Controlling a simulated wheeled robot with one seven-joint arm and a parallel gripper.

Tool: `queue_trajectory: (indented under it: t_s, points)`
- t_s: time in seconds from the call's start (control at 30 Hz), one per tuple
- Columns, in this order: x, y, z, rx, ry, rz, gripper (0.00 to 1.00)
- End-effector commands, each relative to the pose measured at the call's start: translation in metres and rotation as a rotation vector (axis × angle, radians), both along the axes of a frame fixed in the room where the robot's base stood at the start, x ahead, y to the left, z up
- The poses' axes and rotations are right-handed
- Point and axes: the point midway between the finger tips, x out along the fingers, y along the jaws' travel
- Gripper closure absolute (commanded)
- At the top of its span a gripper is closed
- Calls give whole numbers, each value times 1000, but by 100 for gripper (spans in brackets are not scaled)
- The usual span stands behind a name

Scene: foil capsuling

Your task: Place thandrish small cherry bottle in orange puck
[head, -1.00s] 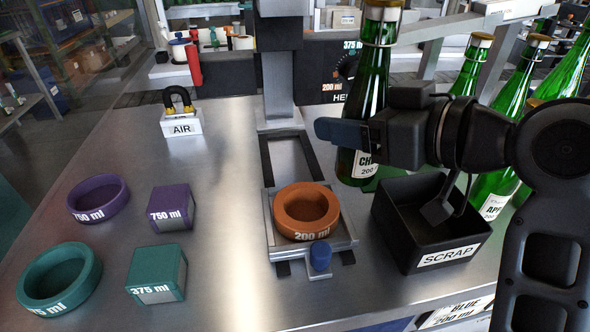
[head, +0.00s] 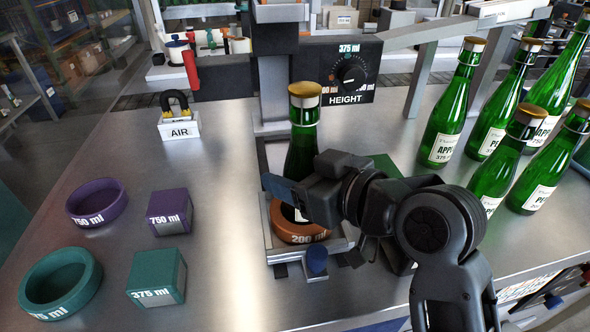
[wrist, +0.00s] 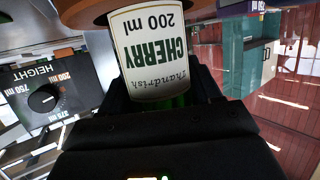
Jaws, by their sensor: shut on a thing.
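The small thandrish cherry bottle (head: 302,140) is green with a gold cap and stands upright at the orange 200 ml puck (head: 300,236). My gripper (head: 297,190) is shut on its body from the right. Part of the orange puck (wrist: 75,12) shows at the top there. The bottle's base lies over or inside the puck's ring. My gripper hides much of it, so I cannot tell whether it is seated.
The puck sits on a metal slide with a blue knob (head: 317,261), below a machine column (head: 274,90). Several other green bottles (head: 447,125) stand at right. Purple (head: 97,204) and teal (head: 60,284) rings and blocks lie at left. My arm mostly hides the scrap bin.

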Motion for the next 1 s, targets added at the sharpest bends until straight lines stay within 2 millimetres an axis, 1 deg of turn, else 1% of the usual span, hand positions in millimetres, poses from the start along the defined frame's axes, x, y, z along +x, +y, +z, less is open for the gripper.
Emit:
queue_trajectory:
  t_s: [0.1,0.23,0.27,0.5,0.73,0.83,0.87,1.0]
  points:
    - [0,0,1,2,-3,0,86]
    - [0,0,-3,2,-1,0,86]
    - [0,0,-3,0,0,0,35]
    - [0,0,-3,0,0,0,12]
    - [0,0,-2,0,0,0,12]
    - [0,0,3,1,-1,0,12]
    - [-2,-3,1,0,1,-1,12]
    - [-15,-18,7,2,-1,-2,12]
